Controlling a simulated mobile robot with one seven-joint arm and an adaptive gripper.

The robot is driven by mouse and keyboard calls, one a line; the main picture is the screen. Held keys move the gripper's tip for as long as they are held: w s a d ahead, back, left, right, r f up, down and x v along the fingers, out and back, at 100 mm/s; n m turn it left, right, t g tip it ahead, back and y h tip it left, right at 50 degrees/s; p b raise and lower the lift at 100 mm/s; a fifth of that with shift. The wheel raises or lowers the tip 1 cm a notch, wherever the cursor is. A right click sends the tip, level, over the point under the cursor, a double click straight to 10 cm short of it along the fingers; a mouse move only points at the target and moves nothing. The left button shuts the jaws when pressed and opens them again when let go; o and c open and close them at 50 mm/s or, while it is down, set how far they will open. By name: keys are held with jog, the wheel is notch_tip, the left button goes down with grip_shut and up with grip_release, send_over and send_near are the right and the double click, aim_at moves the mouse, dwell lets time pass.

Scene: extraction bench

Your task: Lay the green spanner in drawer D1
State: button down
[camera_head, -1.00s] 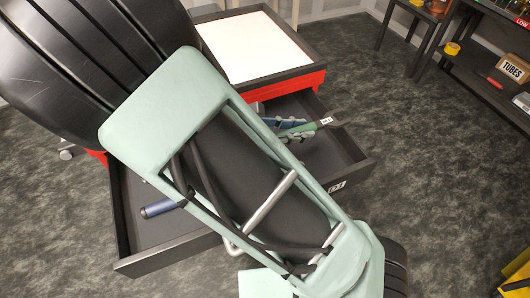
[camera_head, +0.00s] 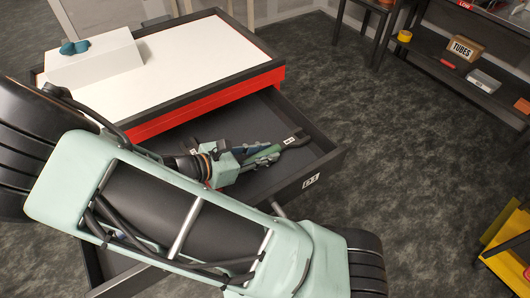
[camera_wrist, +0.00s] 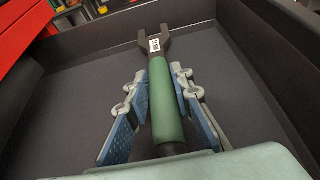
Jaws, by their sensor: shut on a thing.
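The green spanner (camera_head: 264,155) has a green handle and a dark open-ended head with a small white tag. It also shows in the wrist view (camera_wrist: 167,105), lengthwise between the two blue-padded fingers. My gripper (camera_head: 258,158) is shut on its handle; it also shows in the wrist view (camera_wrist: 158,80). The open drawer D1 (camera_head: 292,194) is dark, with a label on its front. The spanner and gripper are within the drawer's outline, the head pointing toward the drawer's right side. I cannot tell whether the spanner touches the drawer floor (camera_wrist: 75,105).
The red cabinet (camera_head: 210,105) has a white top carrying a white box (camera_head: 95,62) with a teal object (camera_head: 75,47). My arm covers the drawer's left part. Shelves with a TUBES box (camera_head: 467,48) stand back right. A yellow object (camera_head: 510,245) is at right.

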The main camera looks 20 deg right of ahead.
jog(key=shift+f, duration=0.15)
jog(key=c, duration=1.7)
grip_release()
jog(key=shift+r, duration=0.2)
jog(key=p+v, duration=0.1)
jog(key=v, duration=1.1)
